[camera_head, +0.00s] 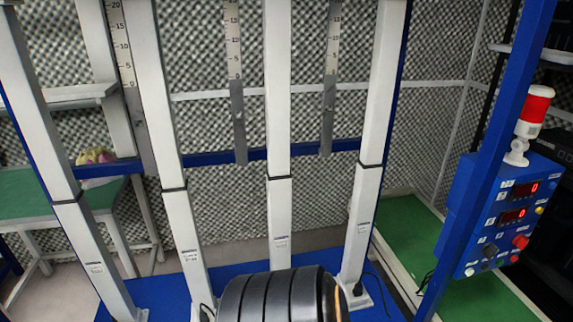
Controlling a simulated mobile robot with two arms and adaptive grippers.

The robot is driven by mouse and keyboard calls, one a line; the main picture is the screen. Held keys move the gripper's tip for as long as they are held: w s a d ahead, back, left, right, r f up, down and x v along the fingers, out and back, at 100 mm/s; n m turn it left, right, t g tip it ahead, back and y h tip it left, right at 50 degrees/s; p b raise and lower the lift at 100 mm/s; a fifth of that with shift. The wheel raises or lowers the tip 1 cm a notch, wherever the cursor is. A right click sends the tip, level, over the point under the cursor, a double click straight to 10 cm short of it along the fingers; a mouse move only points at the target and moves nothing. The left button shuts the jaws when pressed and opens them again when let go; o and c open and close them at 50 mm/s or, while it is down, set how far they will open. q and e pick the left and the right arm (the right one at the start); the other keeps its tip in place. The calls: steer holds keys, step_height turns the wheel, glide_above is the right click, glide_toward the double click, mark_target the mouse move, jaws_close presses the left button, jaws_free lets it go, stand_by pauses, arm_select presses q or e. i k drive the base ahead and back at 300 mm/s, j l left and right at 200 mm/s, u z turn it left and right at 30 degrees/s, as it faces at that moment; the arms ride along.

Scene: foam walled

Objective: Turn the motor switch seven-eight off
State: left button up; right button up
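A blue control box (508,215) is at the right edge, partly behind a blue post. Its face has two red digital displays, the upper (525,189) and the lower (512,216). Below them are a dark knob (490,251), a red button (520,242) and several smaller controls. Their labels are too small to read, so I cannot tell which one is the motor switch seven-eight or how it is set. Neither of my grippers shows in the head view.
A red and white signal lamp (534,110) stands on the box. A blue post (490,150) rises close to its left. Several white columns (280,215) stand on a blue base. A green-topped table (30,220) is at left. Green floor (410,230) lies left of the box.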

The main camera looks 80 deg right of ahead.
mark_target(520, 241)
steer(key=z, duration=4.15)
